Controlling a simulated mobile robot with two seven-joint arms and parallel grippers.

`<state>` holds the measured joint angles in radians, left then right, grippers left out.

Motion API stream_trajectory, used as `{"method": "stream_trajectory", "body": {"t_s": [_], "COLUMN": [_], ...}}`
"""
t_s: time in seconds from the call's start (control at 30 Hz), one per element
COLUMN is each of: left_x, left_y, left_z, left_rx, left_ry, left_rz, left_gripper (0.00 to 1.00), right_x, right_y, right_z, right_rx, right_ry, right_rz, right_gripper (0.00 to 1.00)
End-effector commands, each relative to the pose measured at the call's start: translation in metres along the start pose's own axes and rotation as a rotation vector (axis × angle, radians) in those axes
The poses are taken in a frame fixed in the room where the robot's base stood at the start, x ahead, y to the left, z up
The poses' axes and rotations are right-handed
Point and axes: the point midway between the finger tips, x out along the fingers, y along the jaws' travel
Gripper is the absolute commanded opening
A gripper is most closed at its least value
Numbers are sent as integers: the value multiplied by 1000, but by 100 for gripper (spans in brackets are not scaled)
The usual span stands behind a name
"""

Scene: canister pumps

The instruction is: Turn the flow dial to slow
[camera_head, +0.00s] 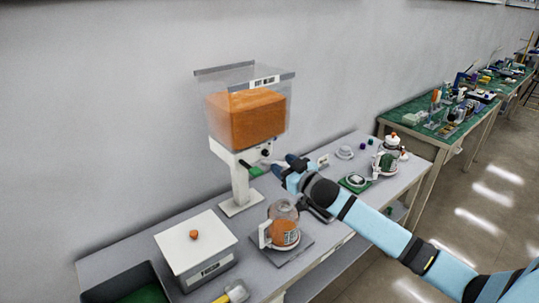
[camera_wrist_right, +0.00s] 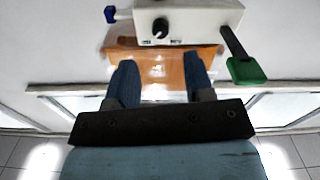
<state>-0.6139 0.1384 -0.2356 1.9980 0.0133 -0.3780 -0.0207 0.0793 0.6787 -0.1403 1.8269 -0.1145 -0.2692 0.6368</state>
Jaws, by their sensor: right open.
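The flow dial is a small black knob (camera_wrist_right: 160,28) on the white housing (camera_wrist_right: 190,18) of the dispenser. In the head view the dispenser (camera_head: 240,185) stands on the bench, with a clear hopper of orange material (camera_head: 247,120) on top. My right gripper (camera_head: 284,164) is in front of the housing, its fingers pointing toward it. In the wrist view the right gripper (camera_wrist_right: 160,68) is open and empty, with the dial beyond the fingertips, between their lines and apart from them. The dial's marks are too small to read. My left gripper is out of view.
A glass jar with orange contents (camera_head: 284,228) stands below my right arm. A white box (camera_head: 197,250) and a dark bin (camera_head: 120,285) are at front left.

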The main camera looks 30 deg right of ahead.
Motion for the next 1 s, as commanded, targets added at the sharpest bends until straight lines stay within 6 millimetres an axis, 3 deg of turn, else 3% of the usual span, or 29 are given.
{"method": "stream_trajectory", "body": {"t_s": [0.1, 0.33, 0.77, 1.0], "left_x": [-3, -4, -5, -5], "left_y": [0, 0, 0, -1], "left_z": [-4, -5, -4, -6], "left_rx": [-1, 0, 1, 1], "left_ry": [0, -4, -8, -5], "left_rz": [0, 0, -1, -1], "left_gripper": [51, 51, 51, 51], "right_x": [25, 58, 68, 68], "right_y": [0, 0, -1, -1], "right_z": [-2, 0, 1, 1], "right_rx": [-1, 0, -1, -1], "right_ry": [1, -1, -1, -1], "right_rz": [1, 0, 0, 0], "right_gripper": [48, 48, 48, 0]}}
